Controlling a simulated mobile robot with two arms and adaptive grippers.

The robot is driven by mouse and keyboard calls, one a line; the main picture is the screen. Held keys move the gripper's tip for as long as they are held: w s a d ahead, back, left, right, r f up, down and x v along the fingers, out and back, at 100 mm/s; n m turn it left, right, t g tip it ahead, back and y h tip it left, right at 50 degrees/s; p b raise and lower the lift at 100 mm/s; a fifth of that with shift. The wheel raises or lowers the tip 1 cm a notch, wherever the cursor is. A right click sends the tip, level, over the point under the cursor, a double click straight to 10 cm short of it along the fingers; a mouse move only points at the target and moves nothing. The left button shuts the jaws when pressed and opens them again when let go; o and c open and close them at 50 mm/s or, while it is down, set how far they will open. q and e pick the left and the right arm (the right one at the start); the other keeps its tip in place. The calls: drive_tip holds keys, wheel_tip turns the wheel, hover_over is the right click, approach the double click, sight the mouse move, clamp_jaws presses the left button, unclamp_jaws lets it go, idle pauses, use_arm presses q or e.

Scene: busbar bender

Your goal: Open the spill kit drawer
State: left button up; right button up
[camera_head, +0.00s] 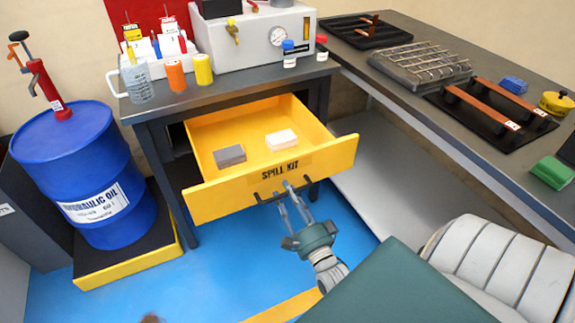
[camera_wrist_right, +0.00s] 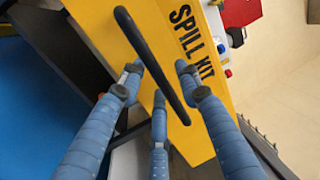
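The yellow spill kit drawer (camera_head: 222,189), labelled "SPILL KIT", stands pulled far out from under the grey bench. A grey block (camera_head: 230,156) and a white block (camera_head: 281,139) lie inside. Its black bar handle (camera_head: 268,198) is on the front face; the handle (camera_wrist_right: 152,58) crosses the right wrist view diagonally. My right gripper (camera_head: 287,195) is at the handle. In the right wrist view its blue-grey fingers (camera_wrist_right: 160,80) stand apart on both sides of the bar, with gaps visible, near the drawer front. Contact with the handle is unclear. My left gripper is not in view.
A blue hydraulic oil drum (camera_head: 82,165) with a red pump stands on a yellow-edged pallet at left. The bench (camera_head: 150,101) carries bottles and a gauge box. A long worktable (camera_head: 450,126) with trays runs along the right. Blue floor (camera_head: 235,262) lies clear before the drawer.

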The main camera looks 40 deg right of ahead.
drive_tip(key=v, duration=1.2)
drive_tip(key=shift+w, duration=0.1)
